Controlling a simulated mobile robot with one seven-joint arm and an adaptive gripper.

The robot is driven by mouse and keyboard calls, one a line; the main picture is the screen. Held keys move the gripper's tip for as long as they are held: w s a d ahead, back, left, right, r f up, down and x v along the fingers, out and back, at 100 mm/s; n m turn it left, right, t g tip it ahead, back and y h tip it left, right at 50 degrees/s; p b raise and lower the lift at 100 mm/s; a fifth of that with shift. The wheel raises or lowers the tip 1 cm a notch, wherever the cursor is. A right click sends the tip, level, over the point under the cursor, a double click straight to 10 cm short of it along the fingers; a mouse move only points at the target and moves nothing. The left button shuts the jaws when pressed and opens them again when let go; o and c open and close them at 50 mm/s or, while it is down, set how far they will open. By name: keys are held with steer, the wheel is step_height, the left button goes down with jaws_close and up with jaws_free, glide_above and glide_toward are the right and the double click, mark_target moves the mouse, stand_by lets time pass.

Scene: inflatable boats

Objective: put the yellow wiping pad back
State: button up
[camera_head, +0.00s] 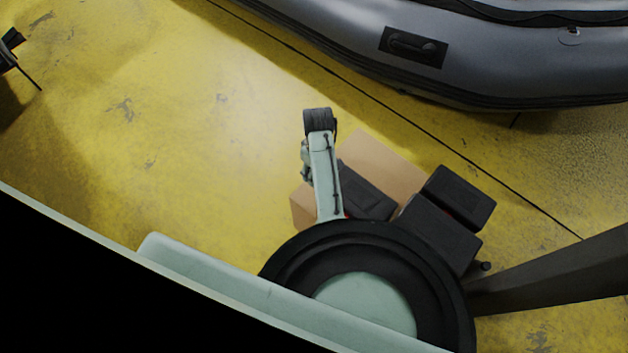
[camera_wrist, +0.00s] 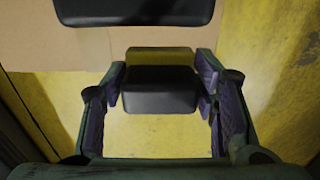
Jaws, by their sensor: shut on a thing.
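The yellow wiping pad (camera_wrist: 160,57) shows in the wrist view as a yellow band along the top of a dark block (camera_wrist: 160,90). It sits between the two fingers of my gripper (camera_wrist: 161,78), which is shut on it. A little floor shows between my gripper and the pad's lower side. The pad is close to the edge of a cardboard box, and I cannot tell whether they touch. In the head view my arm hides the gripper and the pad.
The cardboard box (camera_head: 373,157) has a black case (camera_head: 366,190) on it; the box also shows in the wrist view (camera_wrist: 40,45). More black cases (camera_head: 460,196) stand to the right. A grey inflatable boat (camera_head: 500,65) lies at the top right. Yellow floor (camera_head: 170,130) is clear on the left.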

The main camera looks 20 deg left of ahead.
steer(key=shift+f, duration=3.55)
steer(key=shift+f, duration=0.2)
steer(key=o, duration=1.2)
